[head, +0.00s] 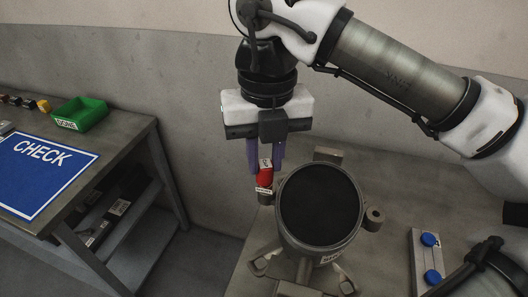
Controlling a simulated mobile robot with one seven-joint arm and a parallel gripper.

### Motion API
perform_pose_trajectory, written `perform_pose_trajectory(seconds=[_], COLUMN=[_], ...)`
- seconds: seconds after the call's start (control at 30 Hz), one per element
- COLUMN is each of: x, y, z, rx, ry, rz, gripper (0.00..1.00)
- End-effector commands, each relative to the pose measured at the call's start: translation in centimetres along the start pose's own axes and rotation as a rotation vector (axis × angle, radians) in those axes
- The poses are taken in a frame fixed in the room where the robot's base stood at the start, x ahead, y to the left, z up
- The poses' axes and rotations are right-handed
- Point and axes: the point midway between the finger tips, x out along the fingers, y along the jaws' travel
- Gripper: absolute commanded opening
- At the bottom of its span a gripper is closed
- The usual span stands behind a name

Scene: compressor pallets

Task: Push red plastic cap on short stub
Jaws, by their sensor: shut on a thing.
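My gripper (266,166) points down with purple fingers and is shut on the red plastic cap (264,179). The cap is right above the short stub (265,198) at the left side of the compressor (286,235). The stub carries a small white label, too small to read surely. Cap and stub overlap in this view, so I cannot tell whether they touch or how far the cap is on. A white tag shows at the fingertips, just above the cap.
Another stub (374,218) stands at the compressor's right. A plate with blue round caps (430,240) lies farther right. On the left, a bench (124,137) bears a blue CHECK mat (40,178) and a green bin (80,113). A wall is close behind.

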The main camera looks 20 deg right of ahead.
Motion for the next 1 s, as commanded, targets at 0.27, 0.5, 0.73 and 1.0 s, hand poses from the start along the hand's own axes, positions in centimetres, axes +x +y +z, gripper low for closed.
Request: perform_pose_trajectory(seconds=[0.27, 0.5, 0.73, 1.0], x=[0.3, 0.2, -1.1, -5.0], y=[-0.1, -0.1, 0.2, 1.3], z=[0.0, 0.0, 0.1, 0.6], rx=[0.001, 0.001, -0.002, -0.013], ry=[0.0, 0.0, 0.0, -0.001], rz=[0.001, 0.001, -0.001, -0.004], gripper=[0.47, 0.47, 0.47, 0.47])
